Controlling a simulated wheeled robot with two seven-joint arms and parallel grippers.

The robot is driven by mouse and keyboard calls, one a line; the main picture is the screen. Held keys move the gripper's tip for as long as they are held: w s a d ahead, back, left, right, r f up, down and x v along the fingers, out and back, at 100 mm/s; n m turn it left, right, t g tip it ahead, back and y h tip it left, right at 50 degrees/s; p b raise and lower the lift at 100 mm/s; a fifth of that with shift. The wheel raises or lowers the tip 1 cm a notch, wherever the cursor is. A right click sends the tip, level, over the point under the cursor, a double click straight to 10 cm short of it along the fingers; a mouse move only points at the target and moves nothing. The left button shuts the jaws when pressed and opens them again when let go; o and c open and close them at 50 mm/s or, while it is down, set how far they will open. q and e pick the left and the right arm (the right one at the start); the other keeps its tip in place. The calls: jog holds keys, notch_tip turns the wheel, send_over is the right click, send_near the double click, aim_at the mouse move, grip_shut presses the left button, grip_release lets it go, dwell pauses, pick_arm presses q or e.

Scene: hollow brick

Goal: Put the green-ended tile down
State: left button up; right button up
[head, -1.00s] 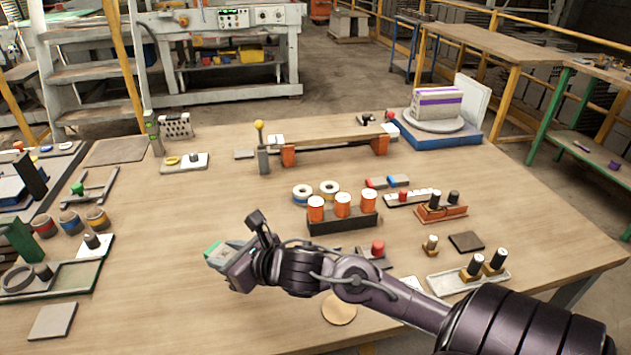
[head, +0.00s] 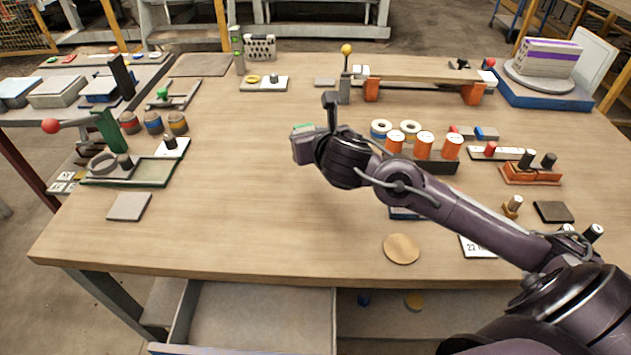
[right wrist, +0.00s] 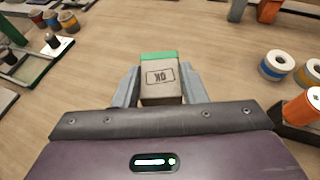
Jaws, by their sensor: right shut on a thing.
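The green-ended tile (right wrist: 160,78) is a grey-brown block with a green far end and a dark "OK" mark on its face. My right gripper (right wrist: 160,88) is shut on it, one finger on each side, in the right wrist view. In the head view the tile's green end (head: 302,127) shows just beyond my right gripper (head: 308,145), over the middle of the table. I cannot tell how high the tile is above the wood. My left gripper is not in view.
Bare table (head: 240,200) lies left of and in front of the gripper. White-topped orange cylinders (head: 424,144) in a dark holder and ring rolls (head: 381,129) stand to the right. A square grey pad (head: 129,206) lies at the left, a round wooden disc (head: 401,249) near the front edge.

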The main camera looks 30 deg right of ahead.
jog(key=b, duration=0.2)
send_over(311, 185)
notch_tip(311, 185, down, 7)
jog(key=shift+w+f, duration=0.1)
jog(key=shift+f, duration=0.1)
pick_arm(q)
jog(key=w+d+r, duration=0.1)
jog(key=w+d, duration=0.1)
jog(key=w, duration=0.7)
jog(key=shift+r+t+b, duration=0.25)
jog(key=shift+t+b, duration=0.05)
jog(key=shift+b, duration=0.15)
pick_arm(e)
jog(key=shift+f, duration=2.35)
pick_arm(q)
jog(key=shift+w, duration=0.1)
pick_arm(e)
jog(key=shift+f, duration=0.1)
jog(key=o, duration=1)
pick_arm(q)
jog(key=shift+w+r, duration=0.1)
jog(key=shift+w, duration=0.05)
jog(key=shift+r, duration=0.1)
